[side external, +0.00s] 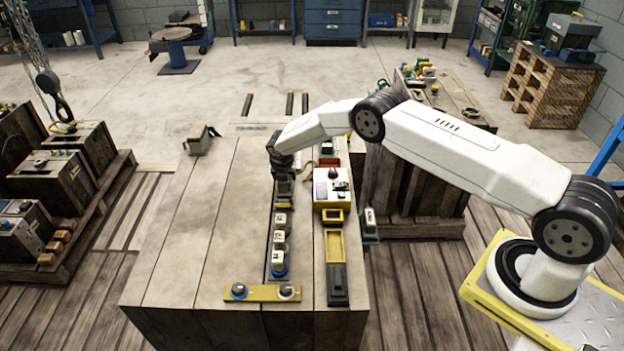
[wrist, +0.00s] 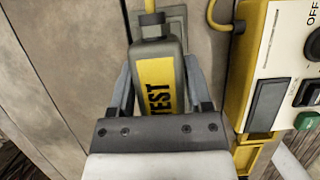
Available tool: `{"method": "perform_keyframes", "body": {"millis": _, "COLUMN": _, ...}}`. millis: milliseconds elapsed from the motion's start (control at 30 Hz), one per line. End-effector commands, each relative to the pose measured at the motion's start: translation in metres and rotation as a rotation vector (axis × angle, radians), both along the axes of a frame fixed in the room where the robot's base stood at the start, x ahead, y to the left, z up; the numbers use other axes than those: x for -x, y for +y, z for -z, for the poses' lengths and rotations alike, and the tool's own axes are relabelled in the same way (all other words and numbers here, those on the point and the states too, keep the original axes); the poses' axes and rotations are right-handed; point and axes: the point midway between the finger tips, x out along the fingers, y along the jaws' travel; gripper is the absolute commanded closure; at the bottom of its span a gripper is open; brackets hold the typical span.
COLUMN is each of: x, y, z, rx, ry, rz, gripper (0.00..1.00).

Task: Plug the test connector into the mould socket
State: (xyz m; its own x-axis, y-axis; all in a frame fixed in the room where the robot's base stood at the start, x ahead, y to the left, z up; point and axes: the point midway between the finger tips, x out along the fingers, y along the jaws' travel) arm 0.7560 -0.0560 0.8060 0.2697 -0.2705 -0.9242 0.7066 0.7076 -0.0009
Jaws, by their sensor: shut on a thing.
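My gripper (side external: 282,172) is low over the wooden work top, at the far end of a row of small blocks. It is shut on the test connector (wrist: 158,75), a grey body with a yellow label reading TEST. In the wrist view the fingers (wrist: 160,92) grip it from both sides. In the side view my gripper hides most of the connector.
A yellow control box (side external: 331,187) with switches stands close to the right; a yellow cable (wrist: 212,14) runs by it. Small white-topped blocks (side external: 279,237) line up towards the near edge, by a yellow bar (side external: 262,293).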

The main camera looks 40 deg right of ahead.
Motion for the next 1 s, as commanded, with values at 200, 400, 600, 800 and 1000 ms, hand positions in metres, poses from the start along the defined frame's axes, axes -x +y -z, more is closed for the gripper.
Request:
{"method": "perform_keyframes", "body": {"millis": 200, "x": -0.0006, "y": 0.0000, "z": 0.0008, "rx": 0.000, "ry": -0.001, "rz": 0.000, "gripper": 1.00}}
{"method": "perform_keyframes", "body": {"millis": 400, "x": -0.0005, "y": 0.0000, "z": 0.0043, "rx": 0.000, "ry": -0.001, "rz": 0.000, "gripper": 1.00}}
{"method": "perform_keyframes", "body": {"millis": 600, "x": -0.0004, "y": 0.0000, "z": 0.0062, "rx": 0.000, "ry": -0.001, "rz": 0.000, "gripper": 1.00}}
{"method": "perform_keyframes", "body": {"millis": 800, "x": -0.0005, "y": -0.0001, "z": 0.0061, "rx": 0.000, "ry": -0.001, "rz": 0.000, "gripper": 1.00}}
{"method": "perform_keyframes", "body": {"millis": 1000, "x": -0.0004, "y": 0.0000, "z": 0.0060, "rx": 0.000, "ry": -0.001, "rz": 0.000, "gripper": 0.11}}
